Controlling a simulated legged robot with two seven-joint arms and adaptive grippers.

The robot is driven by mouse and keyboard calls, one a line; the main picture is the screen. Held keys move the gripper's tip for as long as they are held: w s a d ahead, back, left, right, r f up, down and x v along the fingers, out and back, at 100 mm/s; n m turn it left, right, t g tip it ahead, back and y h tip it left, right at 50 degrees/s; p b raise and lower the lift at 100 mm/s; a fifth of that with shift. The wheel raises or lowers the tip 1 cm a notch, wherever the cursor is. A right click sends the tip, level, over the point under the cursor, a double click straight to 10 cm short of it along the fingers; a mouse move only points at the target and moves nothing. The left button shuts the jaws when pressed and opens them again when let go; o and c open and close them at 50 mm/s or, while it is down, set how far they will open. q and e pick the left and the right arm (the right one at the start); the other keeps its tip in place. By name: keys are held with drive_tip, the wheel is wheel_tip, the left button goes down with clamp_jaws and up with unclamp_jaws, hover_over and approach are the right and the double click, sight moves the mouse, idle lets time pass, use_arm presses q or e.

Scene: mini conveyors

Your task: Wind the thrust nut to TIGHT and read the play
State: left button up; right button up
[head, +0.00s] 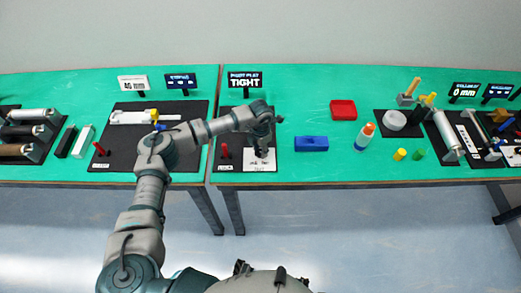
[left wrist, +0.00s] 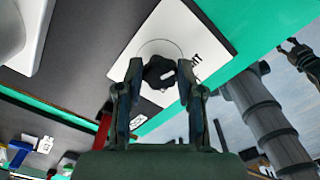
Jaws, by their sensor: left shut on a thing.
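My left gripper (head: 262,150) reaches down over a white card (head: 260,165) on a black board (head: 236,125). In the left wrist view the fingers (left wrist: 158,82) stand on both sides of a dark, lobed thrust nut (left wrist: 158,70) and are shut on it. The nut sits within a thin circle drawn on the white plate (left wrist: 205,35); the plate's lettering is partly covered. In the head view the nut is hidden by the gripper. A dark display (head: 245,80) behind the board reads PIVOT PLAY, TIGHT.
A red-topped post (head: 224,150) stands left of the gripper on the same board. Another fixture board (head: 120,150) lies left, across the table seam.

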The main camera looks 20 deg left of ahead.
sight(260, 151)
use_arm(q)
drive_tip(key=m+b, duration=0.2)
drive_tip(key=m, duration=0.3)
drive_tip(key=shift+f, duration=0.1)
drive_tip(key=shift+s+m+b, duration=0.1)
drive_tip(key=shift+m+b, duration=0.5)
drive_tip(key=shift+m, duration=1.4)
use_arm(e)
drive_tip(key=w+r, duration=0.5)
drive_tip(key=r, duration=0.2)
drive_tip(key=shift+w+a, duration=0.35)
drive_tip(key=shift+a, duration=0.05)
use_arm(q)
drive_tip(key=o, duration=1.2)
drive_tip(key=shift+c, duration=0.2)
wheel_tip(260, 151, up, 12)
